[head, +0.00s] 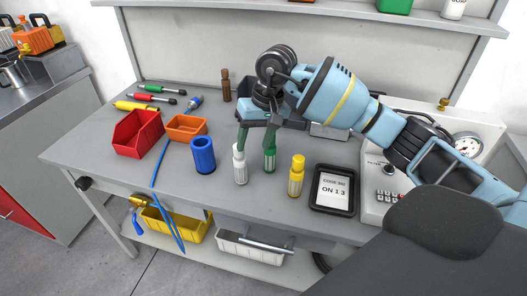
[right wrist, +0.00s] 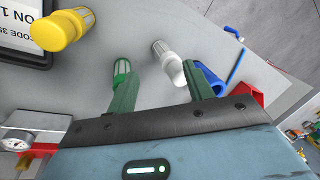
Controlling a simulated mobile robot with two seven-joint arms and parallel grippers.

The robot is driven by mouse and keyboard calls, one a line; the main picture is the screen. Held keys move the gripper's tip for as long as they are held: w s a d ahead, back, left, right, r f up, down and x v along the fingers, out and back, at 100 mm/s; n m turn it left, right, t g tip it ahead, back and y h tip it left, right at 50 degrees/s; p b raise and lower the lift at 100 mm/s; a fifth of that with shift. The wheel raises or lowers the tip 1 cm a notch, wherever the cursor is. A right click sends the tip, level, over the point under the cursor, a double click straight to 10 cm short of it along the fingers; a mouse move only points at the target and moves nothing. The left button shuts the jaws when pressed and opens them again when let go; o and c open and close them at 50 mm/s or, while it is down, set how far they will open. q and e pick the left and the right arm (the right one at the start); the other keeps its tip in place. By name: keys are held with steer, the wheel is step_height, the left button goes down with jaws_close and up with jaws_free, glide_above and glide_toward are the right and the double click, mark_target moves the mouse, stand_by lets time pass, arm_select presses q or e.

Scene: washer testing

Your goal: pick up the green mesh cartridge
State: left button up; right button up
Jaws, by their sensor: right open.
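The green mesh cartridge (head: 269,161) stands upright on the workbench, between a white cartridge (head: 239,166) and a yellow cartridge (head: 296,177). My right gripper (head: 256,144) is open and points down above the bench, by the green and white cartridges. In the right wrist view, the green cartridge (right wrist: 121,68) lies in line with the left finger, which hides part of it. The white cartridge (right wrist: 169,62) shows between the fingers (right wrist: 157,72), nearer the right one. I see nothing held. My left gripper is not in view.
A blue cup (head: 203,157), an orange bin (head: 186,128) and a red bin (head: 138,134) stand to the left. A black-framed display (head: 332,190) lies to the right, beside a panel with a gauge (head: 467,145). Bare bench lies in front of the cartridges.

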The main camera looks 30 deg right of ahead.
mark_target(270, 153)
steer(key=d+r+h, duration=0.1)
steer(key=d, duration=0.1)
steer(key=w+d+r+h, duration=0.1)
steer(key=d+r, duration=0.1)
steer(key=w+d+r+n, duration=0.1)
steer(key=d, duration=0.1)
steer(key=shift+d+r+t+h, duration=0.2)
steer(key=shift+d+t+h, duration=0.1)
steer(key=shift+h, duration=0.1)
steer(key=shift+w+a+f, duration=0.1)
steer(key=shift+w+f, duration=0.1)
steer(key=shift+f, duration=1.75)
steer(key=shift+w+f, duration=0.15)
steer(key=shift+f, duration=1.75)
steer(key=shift+c, duration=0.4)
jaws_close()
